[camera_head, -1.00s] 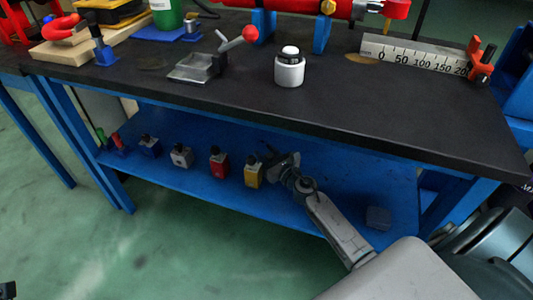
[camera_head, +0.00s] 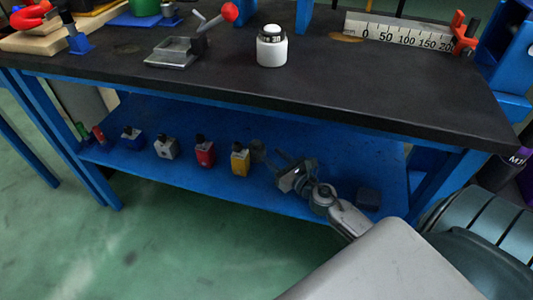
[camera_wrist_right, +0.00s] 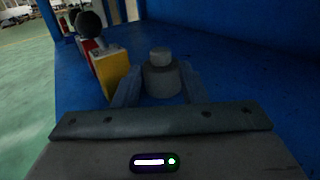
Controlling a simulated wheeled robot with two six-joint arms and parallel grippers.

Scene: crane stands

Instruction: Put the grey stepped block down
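My right gripper (camera_head: 283,162) is low over the shelf, to the right of the block. The block's lower part is partly hidden in the wrist view. My left gripper is out of view.
A row of blocks stands on the lower shelf (camera_head: 215,184): yellow (camera_head: 240,160), red (camera_head: 204,152), grey-white (camera_head: 166,148) and blue (camera_head: 132,138). A dark box (camera_head: 368,197) sits right of my arm. The black tabletop (camera_head: 330,92) overhangs the shelf.

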